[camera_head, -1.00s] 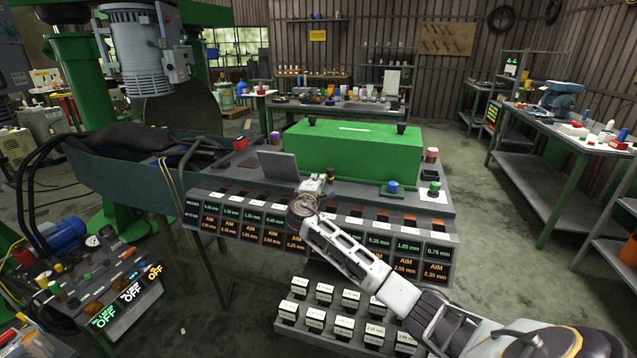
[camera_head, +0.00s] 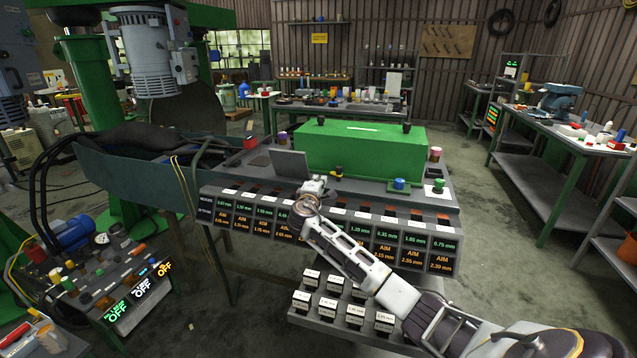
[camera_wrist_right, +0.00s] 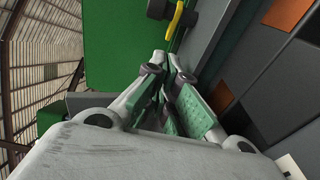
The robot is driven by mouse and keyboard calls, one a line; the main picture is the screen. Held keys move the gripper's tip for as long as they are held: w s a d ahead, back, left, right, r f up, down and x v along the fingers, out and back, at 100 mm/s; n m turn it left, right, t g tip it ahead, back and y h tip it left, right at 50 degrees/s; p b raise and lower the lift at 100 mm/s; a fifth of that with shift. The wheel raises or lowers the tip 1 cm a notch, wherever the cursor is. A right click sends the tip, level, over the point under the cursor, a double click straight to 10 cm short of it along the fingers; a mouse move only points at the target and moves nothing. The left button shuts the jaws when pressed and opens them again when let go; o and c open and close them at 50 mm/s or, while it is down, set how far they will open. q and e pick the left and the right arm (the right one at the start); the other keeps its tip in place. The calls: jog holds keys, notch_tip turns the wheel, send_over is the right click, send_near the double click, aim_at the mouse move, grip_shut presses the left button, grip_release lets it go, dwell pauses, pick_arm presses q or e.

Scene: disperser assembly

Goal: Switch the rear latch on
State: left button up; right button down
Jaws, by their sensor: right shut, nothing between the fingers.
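My right gripper (camera_head: 315,184) is at the front of the long green box (camera_head: 360,148), towards its left end, above the grey bench. In the right wrist view the shut, empty fingers (camera_wrist_right: 168,66) point at a yellow lever (camera_wrist_right: 175,26) with black knobs (camera_wrist_right: 158,9) beside the green wall. A small gap seems to show between tips and lever; contact is unclear. In the head view a dark knob (camera_head: 338,171) shows just right of the gripper. No label shows which part is the rear latch. My left gripper is out of view.
A tilted grey plate (camera_head: 290,164) stands left of the gripper. A row of gauge displays (camera_head: 386,235) lines the bench front. A control panel (camera_head: 122,280) at lower left has several displays reading OFF. Two dark knobs top the green box, one at its right end (camera_head: 407,127).

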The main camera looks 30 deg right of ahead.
jog(key=shift+s+a, duration=0.1)
jog(key=shift+s, duration=0.1)
jog(key=shift+s+f, duration=0.15)
jog(key=shift+s, duration=0.05)
jog(key=shift+s+a, duration=0.4)
jog(key=shift+s, duration=0.25)
jog(key=shift+s+a, duration=0.3)
jog(key=shift+s, duration=0.3)
jog(key=v, duration=0.3)
jog(key=shift+s+d+p, duration=0.1)
jog(key=shift+s+p, duration=0.25)
jog(key=shift+s, duration=0.15)
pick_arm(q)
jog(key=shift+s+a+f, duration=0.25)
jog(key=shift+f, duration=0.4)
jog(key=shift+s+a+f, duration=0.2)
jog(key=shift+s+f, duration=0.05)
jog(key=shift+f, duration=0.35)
pick_arm(e)
jog(key=shift+s+a, duration=0.3)
jog(key=shift+s, duration=0.2)
jog(key=shift+s+a, duration=0.3)
jog(key=shift+s, duration=0.25)
